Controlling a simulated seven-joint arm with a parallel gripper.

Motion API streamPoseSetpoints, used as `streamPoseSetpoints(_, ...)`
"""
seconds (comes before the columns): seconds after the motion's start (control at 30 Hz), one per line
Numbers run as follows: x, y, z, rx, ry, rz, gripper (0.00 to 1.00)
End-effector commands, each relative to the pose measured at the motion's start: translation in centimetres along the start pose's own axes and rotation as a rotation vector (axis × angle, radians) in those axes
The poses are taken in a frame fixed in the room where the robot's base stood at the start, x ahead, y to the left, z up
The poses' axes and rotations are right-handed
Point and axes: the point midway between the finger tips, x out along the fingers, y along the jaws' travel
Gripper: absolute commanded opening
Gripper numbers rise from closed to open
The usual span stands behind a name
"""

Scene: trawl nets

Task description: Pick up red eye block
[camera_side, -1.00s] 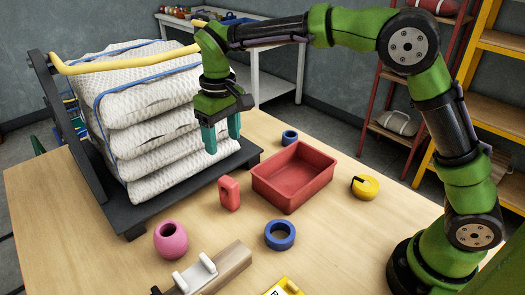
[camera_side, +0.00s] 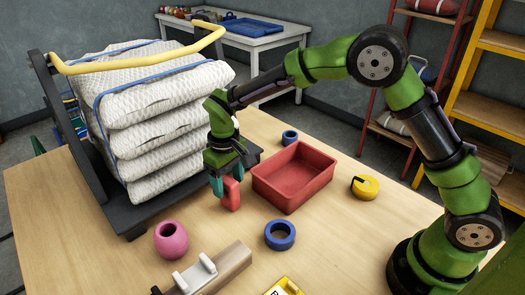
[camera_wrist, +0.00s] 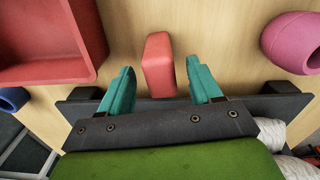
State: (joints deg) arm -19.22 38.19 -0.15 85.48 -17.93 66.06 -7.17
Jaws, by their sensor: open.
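The red eye block (camera_side: 230,194) stands upright on the wooden table, just left of the red tray. In the side view my gripper (camera_side: 227,186) is low over it, with its teal fingers at the block's upper part. In the wrist view the red block (camera_wrist: 158,62) lies between the two teal fingers of my gripper (camera_wrist: 160,88), with a gap on each side. The fingers are open and not closed on it. The block's hole does not show clearly now.
The red tray (camera_side: 261,187) is close on the right. A stack of white netting (camera_side: 150,120) on a black stand is close on the left.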

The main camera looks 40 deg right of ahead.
Motion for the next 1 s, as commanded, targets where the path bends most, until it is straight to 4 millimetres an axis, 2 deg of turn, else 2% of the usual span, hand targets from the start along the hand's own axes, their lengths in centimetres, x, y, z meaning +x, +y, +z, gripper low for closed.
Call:
streamPoseSetpoints(0.1,1.9,-0.1,0.1,0.000,-0.005,0.000,0.64)
streamPoseSetpoints(0.2,2.8,-0.1,0.0,0.000,-0.002,0.000,0.64)
streamPoseSetpoints(0.47,3.1,-0.1,0.0,0.000,0.000,0.000,0.64)
streamPoseSetpoints(0.87,3.1,-0.1,0.0,0.000,0.000,-0.001,0.04)
streamPoseSetpoints(1.0,3.0,-0.1,0.0,0.000,0.001,-0.001,0.04)
